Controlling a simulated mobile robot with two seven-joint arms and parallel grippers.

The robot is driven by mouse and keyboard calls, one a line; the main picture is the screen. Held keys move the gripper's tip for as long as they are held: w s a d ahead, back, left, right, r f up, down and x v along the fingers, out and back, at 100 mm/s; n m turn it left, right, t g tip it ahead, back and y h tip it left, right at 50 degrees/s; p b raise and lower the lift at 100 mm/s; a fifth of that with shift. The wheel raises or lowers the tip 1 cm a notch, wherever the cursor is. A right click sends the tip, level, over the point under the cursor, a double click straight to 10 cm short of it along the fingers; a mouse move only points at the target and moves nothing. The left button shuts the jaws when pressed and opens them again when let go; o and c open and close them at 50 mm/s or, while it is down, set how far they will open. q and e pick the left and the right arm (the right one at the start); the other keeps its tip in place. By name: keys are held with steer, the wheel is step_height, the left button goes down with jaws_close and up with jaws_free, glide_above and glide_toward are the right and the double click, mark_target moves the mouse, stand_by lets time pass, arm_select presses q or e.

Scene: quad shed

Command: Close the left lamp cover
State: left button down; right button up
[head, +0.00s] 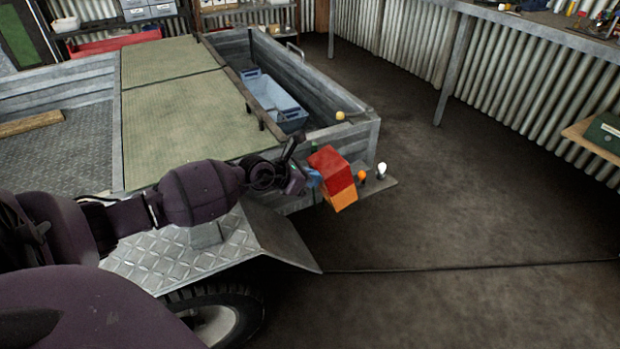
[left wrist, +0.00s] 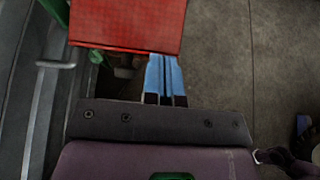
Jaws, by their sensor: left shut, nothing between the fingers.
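The lamp cover (head: 331,168), red on top and orange below, stands tilted at the rear corner of the trailer; its red face fills the top of the left wrist view (left wrist: 128,22). An orange bulb (head: 362,176) and a white bulb (head: 382,169) stand uncovered beside it on a small ledge. My left gripper (head: 313,178) is shut and empty at the cover's left side. Its blue fingers (left wrist: 165,78) are together just below the red edge in the wrist view; I cannot tell whether they touch it.
The trailer's grey side wall (head: 345,137) rises behind the lamp, with a small yellow round thing (head: 340,115) on its corner. A blue crate (head: 275,98) lies inside the trailer. A metal fender (head: 180,262) lies under my arm. The floor to the right is open.

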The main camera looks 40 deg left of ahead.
arm_select(q)
steer(key=shift+w+d+r+p, duration=0.15)
steer(key=shift+w+r+p, duration=0.25)
steer(key=shift+r, duration=0.3)
arm_select(e)
steer(key=shift+s+d, duration=0.15)
steer(key=shift+s, duration=0.05)
